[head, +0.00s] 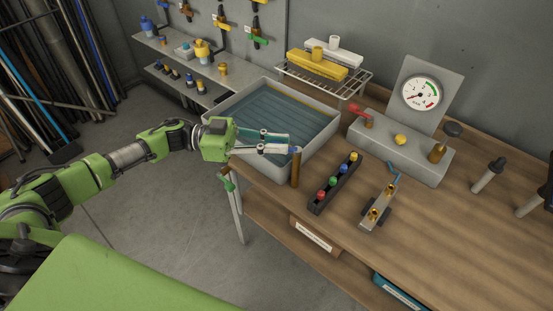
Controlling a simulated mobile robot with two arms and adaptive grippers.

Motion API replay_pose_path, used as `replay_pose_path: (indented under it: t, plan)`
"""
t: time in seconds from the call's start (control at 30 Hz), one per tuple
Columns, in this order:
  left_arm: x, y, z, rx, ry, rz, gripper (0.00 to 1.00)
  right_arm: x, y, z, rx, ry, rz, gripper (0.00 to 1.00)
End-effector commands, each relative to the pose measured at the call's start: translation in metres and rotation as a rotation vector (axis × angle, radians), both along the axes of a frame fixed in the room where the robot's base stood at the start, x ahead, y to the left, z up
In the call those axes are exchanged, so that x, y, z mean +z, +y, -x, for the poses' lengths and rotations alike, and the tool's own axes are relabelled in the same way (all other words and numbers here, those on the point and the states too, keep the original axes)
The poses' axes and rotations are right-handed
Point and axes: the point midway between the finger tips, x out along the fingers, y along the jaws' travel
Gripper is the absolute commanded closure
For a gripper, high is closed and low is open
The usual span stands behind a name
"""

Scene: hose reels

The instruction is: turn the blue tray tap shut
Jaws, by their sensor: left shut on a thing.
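The grey tray (322,145) stands at the left end of the wooden bench and holds bluish water. At its front right corner is the tray tap, with a brass upright (296,170) and a small blue handle (292,150) mostly hidden by my fingers. My left gripper (288,143) reaches in from the left across the tray's front edge. Its fingers are shut on the blue handle. The handle's exact angle is hard to tell. My right gripper is not in view.
Right of the tap are a dark strip with coloured knobs (335,183) and a metal block with brass fittings (378,200). A gauge (421,93) stands behind a grey box with a red lever (359,110). A wire rack (323,80) holds yellow and white pieces behind the tray.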

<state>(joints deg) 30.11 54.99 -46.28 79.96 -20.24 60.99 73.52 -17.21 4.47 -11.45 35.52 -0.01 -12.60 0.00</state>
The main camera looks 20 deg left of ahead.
Motion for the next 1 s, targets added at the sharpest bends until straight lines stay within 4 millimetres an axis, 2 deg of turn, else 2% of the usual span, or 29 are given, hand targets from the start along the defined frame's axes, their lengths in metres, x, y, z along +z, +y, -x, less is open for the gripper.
replay_pose_path:
  t: [0.03,0.3,0.53,0.97,1.0]
  plan:
    - [-0.005,0.001,-0.004,-0.027,-0.007,0.001,1.00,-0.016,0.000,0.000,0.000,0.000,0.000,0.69]
    - [-0.003,0.001,-0.010,-0.153,-0.004,0.001,1.00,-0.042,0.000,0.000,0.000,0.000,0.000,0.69]
    - [0.000,0.001,-0.011,-0.199,-0.001,0.003,1.00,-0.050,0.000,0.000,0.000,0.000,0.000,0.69]
    - [0.002,0.001,-0.011,-0.206,-0.003,0.004,1.00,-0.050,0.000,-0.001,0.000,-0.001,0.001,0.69]
    - [0.002,0.001,-0.011,-0.206,-0.003,0.004,0.79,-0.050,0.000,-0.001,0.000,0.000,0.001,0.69]
